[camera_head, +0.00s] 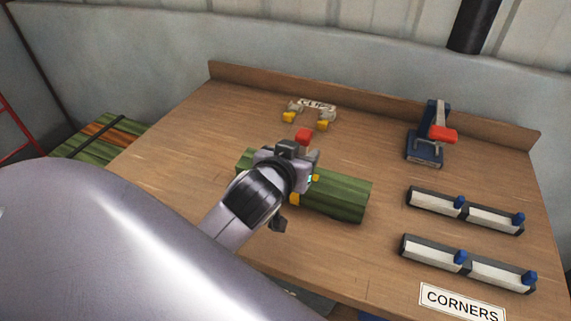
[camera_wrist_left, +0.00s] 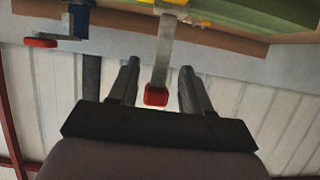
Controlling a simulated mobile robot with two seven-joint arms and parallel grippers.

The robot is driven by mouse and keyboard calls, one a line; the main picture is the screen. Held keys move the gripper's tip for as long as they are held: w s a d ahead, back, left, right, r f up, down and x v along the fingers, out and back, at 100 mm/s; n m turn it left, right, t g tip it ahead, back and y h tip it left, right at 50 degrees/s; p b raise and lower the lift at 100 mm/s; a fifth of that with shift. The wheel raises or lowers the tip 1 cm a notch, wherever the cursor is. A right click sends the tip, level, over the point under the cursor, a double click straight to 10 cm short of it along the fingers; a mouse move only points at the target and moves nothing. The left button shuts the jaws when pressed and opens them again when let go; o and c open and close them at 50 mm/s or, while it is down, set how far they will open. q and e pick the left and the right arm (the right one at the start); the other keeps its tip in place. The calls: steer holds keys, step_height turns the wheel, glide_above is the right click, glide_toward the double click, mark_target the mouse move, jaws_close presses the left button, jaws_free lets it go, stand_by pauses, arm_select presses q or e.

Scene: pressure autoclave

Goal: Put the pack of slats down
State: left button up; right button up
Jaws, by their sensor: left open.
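The pack of green slats (camera_head: 345,197) lies flat on the wooden workbench (camera_head: 180,140), with yellow pieces (camera_head: 294,199) on it near my gripper. A lever with a red end (camera_head: 304,136) rises behind my gripper. My left gripper (camera_head: 292,160) is over the left part of the pack and hides some of it. In the left wrist view its two fingers (camera_wrist_left: 160,78) are apart, and the grey lever with the red tip (camera_wrist_left: 156,95) shows between them. Green slats (camera_wrist_left: 260,15) show at the top right there. Whether the fingers touch anything is unclear. My right gripper is out of view.
A clips holder (camera_head: 317,104) with yellow-ended clips stands behind the pack. A blue press with a red handle (camera_head: 425,145) is at the back right. Corner racks (camera_head: 465,210) and a CORNERS label (camera_head: 462,302) fill the right side. The bench's left is clear.

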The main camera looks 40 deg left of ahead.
arm_select(q)
steer(key=p+v, duration=0.3)
steer(key=v, duration=0.6)
steer(key=shift+p, duration=0.3)
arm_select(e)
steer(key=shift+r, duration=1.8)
